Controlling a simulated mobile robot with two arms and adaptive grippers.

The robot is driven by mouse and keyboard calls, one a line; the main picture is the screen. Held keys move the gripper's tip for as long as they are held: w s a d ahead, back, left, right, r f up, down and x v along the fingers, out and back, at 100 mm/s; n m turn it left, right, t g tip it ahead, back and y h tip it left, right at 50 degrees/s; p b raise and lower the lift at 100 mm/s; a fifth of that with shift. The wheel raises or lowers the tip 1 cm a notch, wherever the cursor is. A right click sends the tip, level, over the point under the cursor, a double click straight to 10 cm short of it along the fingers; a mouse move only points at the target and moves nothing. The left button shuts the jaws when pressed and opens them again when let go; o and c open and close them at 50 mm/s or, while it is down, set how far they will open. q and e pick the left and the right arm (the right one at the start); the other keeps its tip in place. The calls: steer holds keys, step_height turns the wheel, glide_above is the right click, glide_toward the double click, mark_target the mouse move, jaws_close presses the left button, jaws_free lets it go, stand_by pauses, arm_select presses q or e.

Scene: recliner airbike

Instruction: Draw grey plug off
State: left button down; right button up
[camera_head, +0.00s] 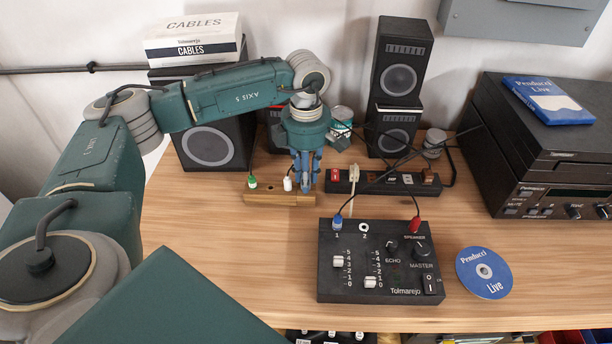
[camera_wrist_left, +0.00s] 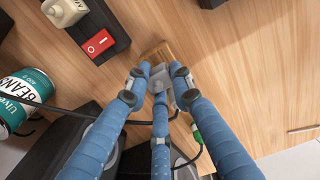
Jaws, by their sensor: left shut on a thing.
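My left gripper (camera_head: 305,187) points down at the right end of a small wooden block (camera_head: 262,198) on the table. Its three blue fingers are closed on the grey plug (camera_wrist_left: 159,82), which shows between the fingertips in the left wrist view, by the block's end (camera_wrist_left: 157,52). The fingers hide the plug in the head view, and I cannot tell how deep it sits in the block. A white plug (camera_head: 288,184) and a green plug (camera_head: 252,182) stand in the block to the left. My right gripper is not in view.
A black power strip (camera_head: 341,185) with a red switch (camera_wrist_left: 99,43) lies just right of the block. A black mixer (camera_head: 340,289) stands in front with cables. Speakers (camera_head: 215,147) and a can (camera_wrist_left: 22,95) are behind. A disc (camera_head: 470,282) lies at right.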

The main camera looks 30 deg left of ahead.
arm_select(q)
steer(key=shift+r, duration=0.1)
steer(key=shift+r+p, duration=0.6)
steer(key=shift+r, duration=0.35)
